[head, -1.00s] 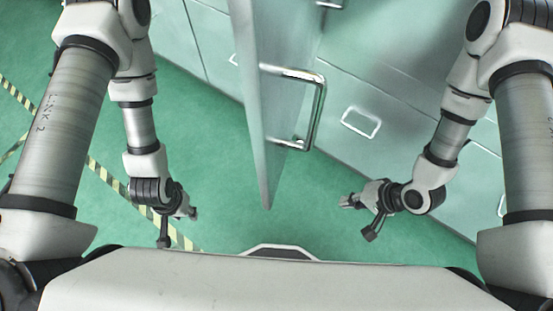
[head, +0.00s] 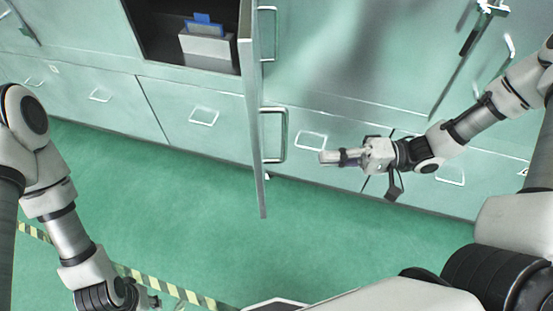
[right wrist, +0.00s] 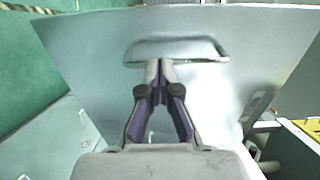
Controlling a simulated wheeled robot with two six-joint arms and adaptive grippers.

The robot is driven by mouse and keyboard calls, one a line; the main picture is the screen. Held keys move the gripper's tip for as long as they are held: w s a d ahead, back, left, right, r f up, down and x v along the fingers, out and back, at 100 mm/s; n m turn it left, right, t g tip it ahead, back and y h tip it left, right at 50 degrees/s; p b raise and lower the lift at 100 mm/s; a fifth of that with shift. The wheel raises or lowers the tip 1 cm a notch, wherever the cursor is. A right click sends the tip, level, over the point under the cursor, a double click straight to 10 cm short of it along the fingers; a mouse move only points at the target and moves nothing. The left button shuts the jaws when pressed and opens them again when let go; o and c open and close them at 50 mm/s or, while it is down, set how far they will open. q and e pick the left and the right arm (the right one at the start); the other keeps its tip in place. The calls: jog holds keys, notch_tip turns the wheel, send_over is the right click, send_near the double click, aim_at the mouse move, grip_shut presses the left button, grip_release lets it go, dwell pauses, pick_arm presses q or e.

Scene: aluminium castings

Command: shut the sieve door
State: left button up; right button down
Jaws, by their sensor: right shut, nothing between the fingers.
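The sieve door (head: 256,185) stands open, seen nearly edge-on in the head view, jutting out from the cabinet front. Its bar handle (head: 273,135) is on the face towards the right. My right gripper (head: 325,157) is shut and empty, to the right of the door and apart from the handle in the head view. In the right wrist view, the shut fingertips (right wrist: 159,66) point at the door's pale face (right wrist: 95,60), just below the handle (right wrist: 175,60) in the picture; contact cannot be told. My left gripper (head: 152,301) is low at the left, away from the door, its jaws too small to judge.
Left of the door is a dark open compartment (head: 160,30) holding a grey box (head: 206,47) with a blue piece. Drawers with handles (head: 203,117) line the cabinet below. Another handled panel edge (head: 465,55) stands at upper right. The green floor (head: 190,200) is clear.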

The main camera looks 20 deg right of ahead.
jog(key=x, duration=0.7)
jog(key=p+x, duration=0.1)
jog(key=x, duration=0.3)
jog(key=shift+s+a+r, duration=0.15)
jog(key=shift+s+a, duration=0.15)
jog(key=shift+d, duration=0.1)
jog(key=shift+w, duration=0.1)
